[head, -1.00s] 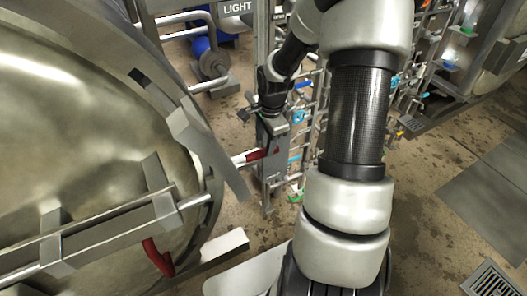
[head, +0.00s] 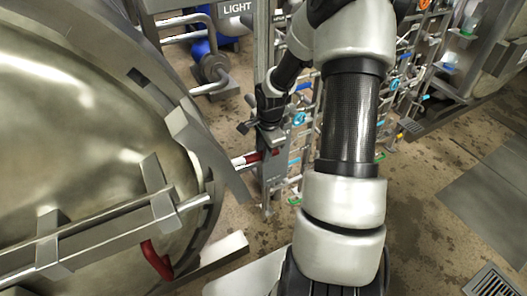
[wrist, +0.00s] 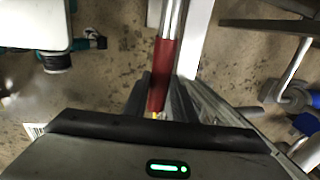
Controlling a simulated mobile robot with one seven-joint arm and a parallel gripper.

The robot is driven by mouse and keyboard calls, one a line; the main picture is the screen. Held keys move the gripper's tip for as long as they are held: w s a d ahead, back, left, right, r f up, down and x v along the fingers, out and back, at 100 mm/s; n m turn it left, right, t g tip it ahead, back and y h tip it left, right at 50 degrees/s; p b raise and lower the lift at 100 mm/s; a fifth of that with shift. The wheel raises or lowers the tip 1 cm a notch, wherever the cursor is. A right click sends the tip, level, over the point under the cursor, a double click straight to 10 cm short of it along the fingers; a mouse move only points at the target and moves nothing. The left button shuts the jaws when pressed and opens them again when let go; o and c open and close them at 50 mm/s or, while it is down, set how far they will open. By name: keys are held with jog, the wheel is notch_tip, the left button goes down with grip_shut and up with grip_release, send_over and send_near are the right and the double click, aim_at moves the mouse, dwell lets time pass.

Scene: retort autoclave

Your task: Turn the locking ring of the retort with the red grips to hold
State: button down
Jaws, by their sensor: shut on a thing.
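The retort's big domed door (head: 80,120) fills the left of the head view, with the grey locking ring (head: 196,150) round its edge. A bar with a red grip (head: 252,158) sticks out to the right from the ring. My gripper (head: 269,154) is shut on this grip near its outer end. In the wrist view the red grip (wrist: 163,68) runs down between the dark fingers of my gripper (wrist: 160,95); its lower end is partly hidden. A second red grip (head: 157,260) shows low on the door side, apart from my gripper.
A metal bar with square brackets (head: 60,255) crosses the door front. A pipe rack with coloured valve handles (head: 300,118) stands close behind my gripper. A blue pump (head: 203,48) is at the back. The floor at right (head: 430,190) is open, with a drain grate (head: 493,280).

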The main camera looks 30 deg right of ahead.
jog(key=shift+f, duration=0.1)
jog(key=a+f+y+b, duration=0.1)
jog(key=f+b, duration=0.3)
jog(key=f, duration=0.6)
jog(key=a+f+y+b, duration=0.2)
jog(key=f+b, duration=0.3)
jog(key=f, duration=0.5)
jog(key=shift+s+a+f, duration=0.3)
jog(key=shift+s+a, duration=0.05)
jog(key=shift+a, duration=0.55)
jog(key=c, duration=1.9)
grip_release()
jog(key=o, duration=0.4)
jog(key=shift+w+f, duration=0.15)
jog(key=shift+f, duration=0.05)
jog(key=shift+o, duration=0.2)
jog(key=shift+r, duration=0.15)
jog(key=shift+w+d, duration=0.1)
